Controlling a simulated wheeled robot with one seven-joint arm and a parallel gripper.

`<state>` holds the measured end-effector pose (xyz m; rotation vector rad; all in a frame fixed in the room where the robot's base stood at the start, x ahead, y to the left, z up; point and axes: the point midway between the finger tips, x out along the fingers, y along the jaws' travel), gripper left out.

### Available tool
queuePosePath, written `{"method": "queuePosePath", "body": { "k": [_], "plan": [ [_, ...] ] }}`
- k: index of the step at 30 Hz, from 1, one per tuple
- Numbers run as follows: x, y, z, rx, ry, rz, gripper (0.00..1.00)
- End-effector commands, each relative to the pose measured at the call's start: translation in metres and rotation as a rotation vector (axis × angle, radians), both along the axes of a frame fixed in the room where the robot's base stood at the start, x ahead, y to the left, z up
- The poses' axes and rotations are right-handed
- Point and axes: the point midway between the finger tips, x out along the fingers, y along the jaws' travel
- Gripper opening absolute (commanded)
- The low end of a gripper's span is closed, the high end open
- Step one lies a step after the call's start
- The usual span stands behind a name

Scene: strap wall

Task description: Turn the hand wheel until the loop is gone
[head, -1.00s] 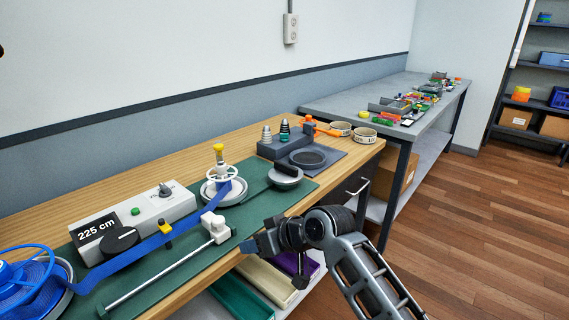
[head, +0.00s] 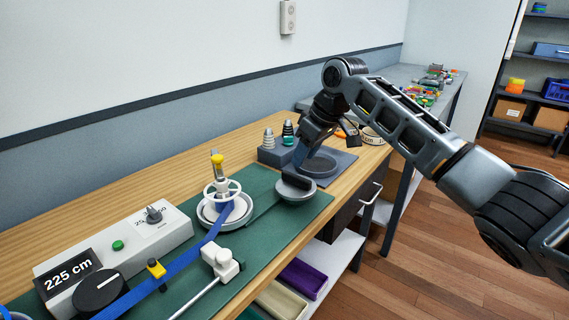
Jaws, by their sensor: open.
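A blue strap (head: 190,257) runs from the lower left up to a white reel (head: 238,210). Above the reel is a white spoked ring (head: 209,190) on a post with a yellow top (head: 217,160).
A grey box (head: 117,243) with a green button, a knob and a "225 cm" display (head: 70,279) stands left. A yellow clip (head: 156,270) and a white block on a rod (head: 222,262) sit along the strap. Small cones (head: 268,140) and a dark round plate stand behind my gripper.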

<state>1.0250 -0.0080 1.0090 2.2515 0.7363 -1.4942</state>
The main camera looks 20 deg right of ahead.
Motion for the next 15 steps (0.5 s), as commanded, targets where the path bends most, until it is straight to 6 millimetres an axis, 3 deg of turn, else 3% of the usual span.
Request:
{"method": "queuePosePath", "body": {
  "k": [5,15],
  "plan": [
    [0.002,-0.002,-0.004,-0.009,0.008,-0.001,0.43],
    [0.017,0.010,-0.050,-0.009,0.008,-0.001,0.43]
  ]
}}
